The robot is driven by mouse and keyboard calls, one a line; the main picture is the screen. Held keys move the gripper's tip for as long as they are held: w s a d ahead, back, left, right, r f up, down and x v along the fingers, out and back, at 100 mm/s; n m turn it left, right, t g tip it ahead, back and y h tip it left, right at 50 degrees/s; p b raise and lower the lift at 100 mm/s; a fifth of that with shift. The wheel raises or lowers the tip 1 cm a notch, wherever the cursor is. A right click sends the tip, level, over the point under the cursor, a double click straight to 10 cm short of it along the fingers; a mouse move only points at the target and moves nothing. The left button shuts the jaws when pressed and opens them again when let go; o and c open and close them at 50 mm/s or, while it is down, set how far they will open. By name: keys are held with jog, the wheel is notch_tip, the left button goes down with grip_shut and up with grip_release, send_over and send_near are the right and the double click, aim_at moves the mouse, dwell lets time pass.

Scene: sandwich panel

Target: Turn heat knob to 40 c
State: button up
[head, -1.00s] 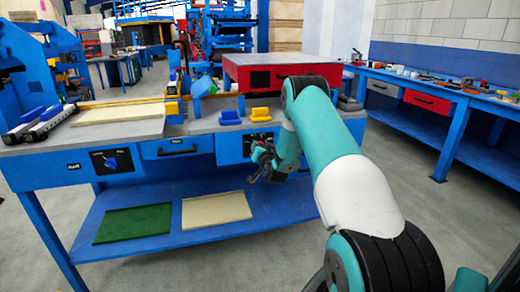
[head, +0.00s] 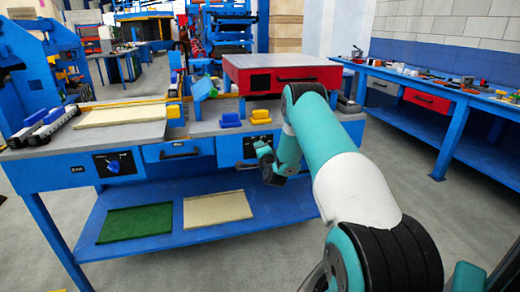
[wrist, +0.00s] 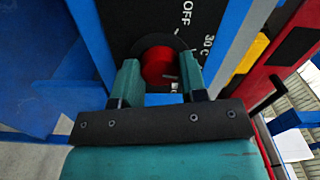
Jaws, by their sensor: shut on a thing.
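In the wrist view, the red round heat knob (wrist: 160,65) sits on a black panel (wrist: 120,25) with white marks "OFF" and "30 C". The two teal fingers of my gripper (wrist: 160,75) are closed on it, one on each side. The marks read sideways in this view. In the head view, my gripper (head: 265,160) is at the front of the blue bench, at the black heat panel (head: 258,140). The arm and gripper hide the knob there.
A second black panel with a blue knob (head: 113,165) is on the bench front at left, beside a blue drawer (head: 178,150). A red cabinet (head: 290,78) stands on the bench top. Green (head: 135,222) and cream (head: 218,207) boards lie on the lower shelf.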

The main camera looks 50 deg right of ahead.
jog(key=shift+m+p, duration=0.35)
jog(key=shift+m, duration=0.75)
jog(key=o, duration=0.9)
jog(key=shift+s, duration=0.1)
jog(key=b+v, duration=1.7)
jog(key=b, duration=0.4)
jog(key=shift+a, duration=0.2)
